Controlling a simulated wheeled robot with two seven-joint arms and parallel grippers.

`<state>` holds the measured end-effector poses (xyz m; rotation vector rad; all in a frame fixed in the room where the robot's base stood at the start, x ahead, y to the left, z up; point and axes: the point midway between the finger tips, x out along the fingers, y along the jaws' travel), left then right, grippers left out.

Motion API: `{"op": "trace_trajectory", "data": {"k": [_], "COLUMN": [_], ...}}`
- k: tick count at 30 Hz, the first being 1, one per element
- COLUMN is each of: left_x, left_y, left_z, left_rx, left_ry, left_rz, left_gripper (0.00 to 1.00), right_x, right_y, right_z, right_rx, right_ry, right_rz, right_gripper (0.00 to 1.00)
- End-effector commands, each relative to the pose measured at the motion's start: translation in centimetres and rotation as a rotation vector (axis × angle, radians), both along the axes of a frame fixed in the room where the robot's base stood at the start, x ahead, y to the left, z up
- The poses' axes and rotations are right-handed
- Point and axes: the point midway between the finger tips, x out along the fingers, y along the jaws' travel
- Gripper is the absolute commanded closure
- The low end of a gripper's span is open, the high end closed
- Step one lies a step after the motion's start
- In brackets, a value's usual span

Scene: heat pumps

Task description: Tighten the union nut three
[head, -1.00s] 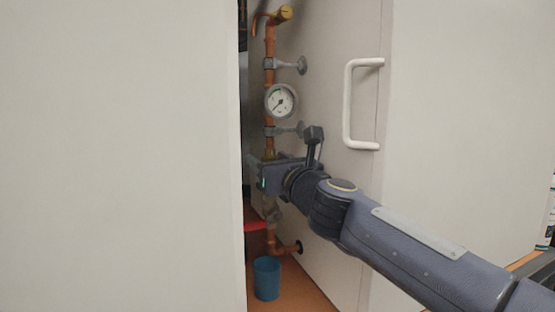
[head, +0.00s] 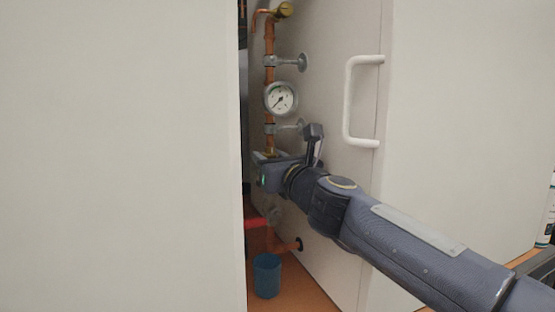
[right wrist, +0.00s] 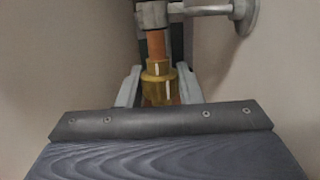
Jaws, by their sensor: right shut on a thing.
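The brass union nut (right wrist: 158,88) sits on the upright copper pipe, between the two pale fingers of my right gripper (right wrist: 159,88) in the right wrist view. The right gripper is shut on it. In the head view my right gripper (head: 262,172) reaches to the pipe below the gauge and hides most of the nut. The copper pipe (right wrist: 155,44) rises above the nut to a grey clamp (right wrist: 152,14). My left gripper is not in view.
A round pressure gauge (head: 281,99) is on the pipe above my gripper. A red lever (head: 257,223) and a blue cup (head: 267,277) are below it. A white panel (head: 120,150) stands close on the left, and a white door handle (head: 351,103) sticks out at the right.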

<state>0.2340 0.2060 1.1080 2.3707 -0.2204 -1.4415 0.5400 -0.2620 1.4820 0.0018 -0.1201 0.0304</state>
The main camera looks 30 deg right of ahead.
Motion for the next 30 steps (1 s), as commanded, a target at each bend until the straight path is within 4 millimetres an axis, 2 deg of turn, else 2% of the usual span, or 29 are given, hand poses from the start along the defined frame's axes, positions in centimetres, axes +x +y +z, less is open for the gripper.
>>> {"op": "trace_trajectory", "data": {"k": [5, 19, 28, 29, 30], "left_x": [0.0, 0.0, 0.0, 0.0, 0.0], "left_y": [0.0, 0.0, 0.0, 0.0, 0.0], "left_z": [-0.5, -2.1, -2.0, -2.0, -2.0], "left_rx": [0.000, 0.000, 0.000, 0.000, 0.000], "left_ry": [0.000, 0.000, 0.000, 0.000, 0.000], "left_rz": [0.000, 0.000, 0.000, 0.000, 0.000], "left_gripper": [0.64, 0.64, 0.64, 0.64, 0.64], "right_x": [0.1, 0.1, 0.0, 0.0, 0.0], "right_y": [0.1, 0.1, 0.0, 0.0, 0.0], "right_z": [-0.2, -0.1, 0.0, 0.0, 0.0], "right_rx": [0.000, -0.001, -0.001, -0.001, -0.001], "right_ry": [-0.001, 0.000, 0.000, 0.000, 0.000], "right_rz": [-0.046, -0.360, -0.386, -0.386, -0.386], "right_gripper": [0.99, 0.99, 0.99, 0.64, 0.59]}}
